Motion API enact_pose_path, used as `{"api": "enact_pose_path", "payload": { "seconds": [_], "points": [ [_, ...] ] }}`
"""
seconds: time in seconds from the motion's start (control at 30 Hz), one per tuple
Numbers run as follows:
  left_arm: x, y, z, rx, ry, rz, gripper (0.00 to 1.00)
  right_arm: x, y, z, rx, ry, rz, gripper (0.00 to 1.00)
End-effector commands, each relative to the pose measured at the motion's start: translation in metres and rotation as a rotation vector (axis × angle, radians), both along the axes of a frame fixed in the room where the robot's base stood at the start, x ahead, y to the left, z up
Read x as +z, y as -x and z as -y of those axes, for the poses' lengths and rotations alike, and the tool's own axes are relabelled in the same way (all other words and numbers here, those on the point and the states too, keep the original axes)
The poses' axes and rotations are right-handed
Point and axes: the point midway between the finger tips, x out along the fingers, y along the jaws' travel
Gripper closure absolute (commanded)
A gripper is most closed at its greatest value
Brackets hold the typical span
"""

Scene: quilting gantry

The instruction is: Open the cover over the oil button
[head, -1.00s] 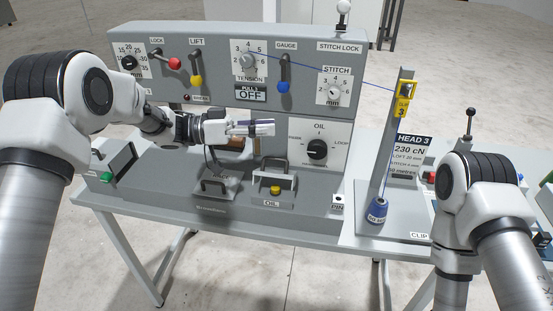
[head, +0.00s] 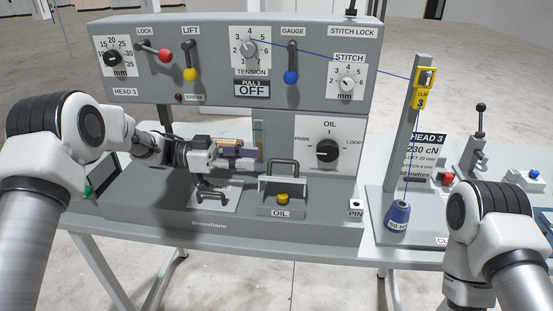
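The yellow oil button (head: 282,198) sits on a small grey housing above the OIL label (head: 281,213) and is in plain sight. My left gripper (head: 250,156) is up and to the left of this cover, in front of the machine's upright face, and looks apart from the handle. Its fingers point right; the gap between them is unclear. My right arm shows at lower right, but its gripper is outside the view.
The OIL dial (head: 327,151) is behind and right. A blue thread cone (head: 398,214) and a post (head: 413,130) stand farther right.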

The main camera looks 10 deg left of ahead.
Motion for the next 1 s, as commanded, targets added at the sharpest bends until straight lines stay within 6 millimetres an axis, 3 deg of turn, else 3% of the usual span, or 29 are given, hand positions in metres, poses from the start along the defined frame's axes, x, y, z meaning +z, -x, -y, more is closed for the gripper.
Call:
{"api": "enact_pose_path", "payload": {
  "seconds": [0.03,0.1,0.3,0.6,0.7,1.0],
  "points": [
    [0.001,0.003,0.019,-0.013,-0.007,-0.008,0.64,0.007,0.000,0.000,0.001,0.000,0.000,0.60],
    [0.001,0.003,0.036,-0.012,-0.007,-0.008,0.64,0.010,0.000,0.000,0.001,0.000,0.000,0.60],
    [0.000,0.002,0.066,-0.008,-0.005,-0.007,0.64,0.015,0.000,0.000,0.000,0.000,0.000,0.60],
    [-0.001,0.002,0.070,-0.007,-0.005,-0.006,0.64,0.015,0.000,0.000,0.001,0.000,0.000,0.60],
    [-0.001,0.002,0.070,-0.006,-0.005,-0.006,0.99,0.015,0.000,0.000,0.001,0.000,0.000,0.60],
    [0.000,0.001,0.070,-0.006,-0.005,-0.006,1.00,0.015,0.000,0.000,0.001,0.000,0.000,0.60]
  ]
}}
